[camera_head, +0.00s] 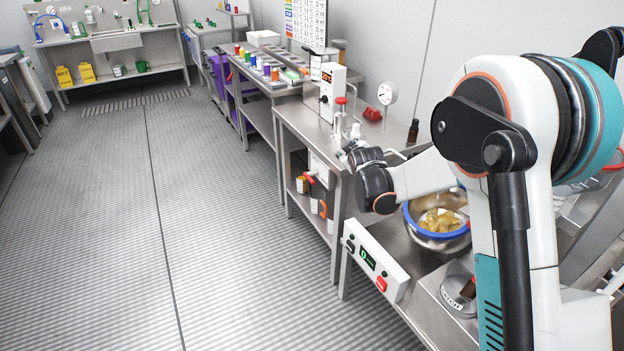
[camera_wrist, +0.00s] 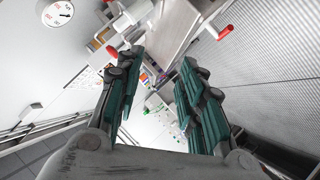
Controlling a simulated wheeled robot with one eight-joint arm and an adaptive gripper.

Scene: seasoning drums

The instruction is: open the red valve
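A red knobbed wheel (camera_head: 372,114) lies on the steel table near a gauge. A red handle (camera_head: 341,101) tops a white fitting, and a red lever (camera_head: 309,180) sticks out from the table's front side. I cannot tell which is the valve named. In the wrist view, a red lever (camera_wrist: 226,31) is upper right, beyond the right finger, and a red part (camera_wrist: 112,51) is beside the left fingertip. My gripper (camera_wrist: 160,62) is open, with nothing visible between its fingers. In the head view, my wrist partly hides it at the table's near edge.
The gauge (camera_head: 388,93) and a dark bottle (camera_head: 413,131) stand behind. A blue-rimmed bowl (camera_head: 437,239) with yellowish contents sits under my arm. A scale panel (camera_head: 375,262) sits at the near table's front. Coloured jars (camera_head: 258,64) line the farther table. The floor at left is clear.

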